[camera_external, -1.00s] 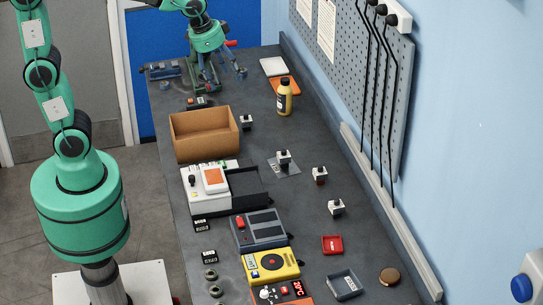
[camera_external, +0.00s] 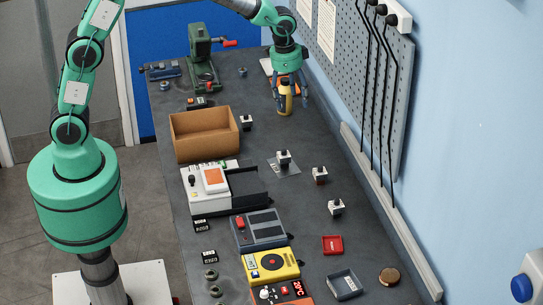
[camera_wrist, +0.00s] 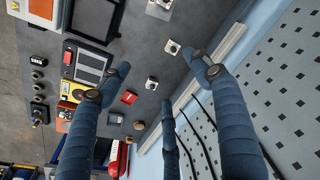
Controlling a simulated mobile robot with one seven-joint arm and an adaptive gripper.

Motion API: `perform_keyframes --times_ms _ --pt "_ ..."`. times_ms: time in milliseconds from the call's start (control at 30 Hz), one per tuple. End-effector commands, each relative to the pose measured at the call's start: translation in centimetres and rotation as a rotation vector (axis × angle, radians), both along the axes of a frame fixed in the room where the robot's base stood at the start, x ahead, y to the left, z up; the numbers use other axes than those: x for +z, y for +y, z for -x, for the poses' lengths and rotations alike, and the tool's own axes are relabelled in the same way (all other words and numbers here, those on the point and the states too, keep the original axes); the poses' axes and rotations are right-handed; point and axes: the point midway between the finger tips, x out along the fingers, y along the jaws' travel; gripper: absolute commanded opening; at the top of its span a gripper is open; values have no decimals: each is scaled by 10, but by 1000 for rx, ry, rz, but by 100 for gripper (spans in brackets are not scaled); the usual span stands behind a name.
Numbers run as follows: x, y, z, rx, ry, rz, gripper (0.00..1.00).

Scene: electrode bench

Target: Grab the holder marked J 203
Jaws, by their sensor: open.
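Several small white holders with dark parts stand on the grey bench. In the external view one is beside the cardboard box (camera_external: 246,122), one is on a pale square sheet (camera_external: 284,157), and two are farther right, a holder at mid-bench (camera_external: 320,175) and a nearer holder (camera_external: 336,207). In the wrist view two white holders show, an upper one (camera_wrist: 173,46) and a lower one (camera_wrist: 152,82). No marking is readable, so I cannot tell which is J 203. My gripper (camera_external: 291,100) is open, with spread fingers pointing down over the far right of the bench; its fingers (camera_wrist: 161,78) hold nothing.
A yellow bottle (camera_external: 285,104) appears behind or below my fingers. The cardboard box (camera_external: 203,150), a green vise (camera_external: 201,50) and several instruments line the left side. A red tray (camera_external: 332,246) lies near the front. The pegboard wall (camera_external: 368,70) bounds the right.

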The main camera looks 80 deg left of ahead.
Motion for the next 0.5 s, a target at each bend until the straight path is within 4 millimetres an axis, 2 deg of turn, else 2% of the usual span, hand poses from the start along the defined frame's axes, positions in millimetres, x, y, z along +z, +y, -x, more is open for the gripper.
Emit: perform_keyframes --times_ms 200,500 --pt "-44 -5 -38 -38 42 -5 64" --pt "-113 -12 -79 -89 96 -9 64"
